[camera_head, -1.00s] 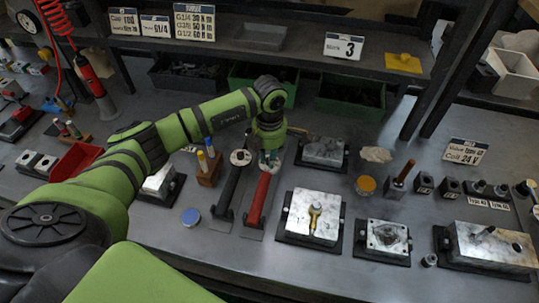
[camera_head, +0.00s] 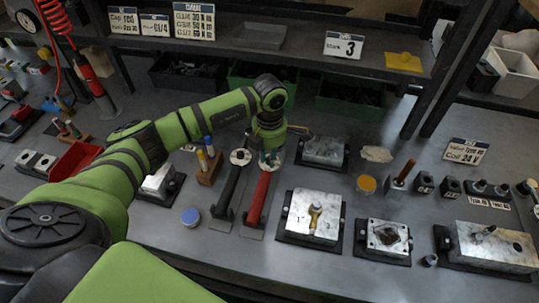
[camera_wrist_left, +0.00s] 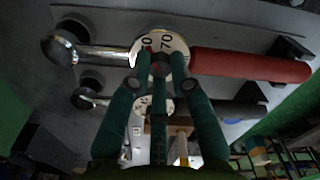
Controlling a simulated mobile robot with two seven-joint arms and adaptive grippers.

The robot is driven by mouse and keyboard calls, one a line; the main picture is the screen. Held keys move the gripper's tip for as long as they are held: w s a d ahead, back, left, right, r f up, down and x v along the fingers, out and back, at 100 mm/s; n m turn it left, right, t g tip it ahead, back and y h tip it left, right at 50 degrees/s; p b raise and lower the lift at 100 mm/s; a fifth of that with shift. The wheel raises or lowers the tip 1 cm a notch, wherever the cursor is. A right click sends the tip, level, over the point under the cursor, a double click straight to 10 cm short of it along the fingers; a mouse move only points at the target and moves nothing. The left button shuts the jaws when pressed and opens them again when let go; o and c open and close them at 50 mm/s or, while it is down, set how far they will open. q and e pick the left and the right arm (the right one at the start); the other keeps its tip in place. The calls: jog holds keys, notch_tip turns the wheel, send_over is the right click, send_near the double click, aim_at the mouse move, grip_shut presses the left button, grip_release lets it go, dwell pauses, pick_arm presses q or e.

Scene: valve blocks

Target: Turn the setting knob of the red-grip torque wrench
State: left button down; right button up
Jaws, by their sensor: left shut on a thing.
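The red-grip torque wrench (camera_head: 258,197) lies on the bench with its red grip toward the front edge. In the left wrist view its red grip (camera_wrist_left: 250,66) runs to the right and its metal head is at the left. Its round white dial (camera_wrist_left: 176,46), with printed numbers, sits between them. My left gripper (camera_head: 268,160) points down over the dial. In the left wrist view its green fingers (camera_wrist_left: 158,68) are closed at the knob in the dial's middle, which they largely hide. A black-grip wrench (camera_head: 229,190) lies beside it. My right gripper is not in view.
A wooden block with upright pens (camera_head: 208,172) and a blue disc (camera_head: 190,216) are left of the wrenches. Metal valve blocks (camera_head: 314,216) stand to the right. A shelf with bins (camera_head: 350,99) runs behind. The bench's front strip is mostly clear.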

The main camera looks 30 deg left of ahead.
pick_arm(q)
jog(key=n+b, duration=0.1)
jog(key=n, duration=0.3)
jog(key=shift+n, duration=0.3)
jog(key=shift+n+b, duration=0.65)
jog(key=shift+n, duration=1.45)
jog(key=c, duration=1.1)
grip_release()
notch_tip(320, 180, up, 12)
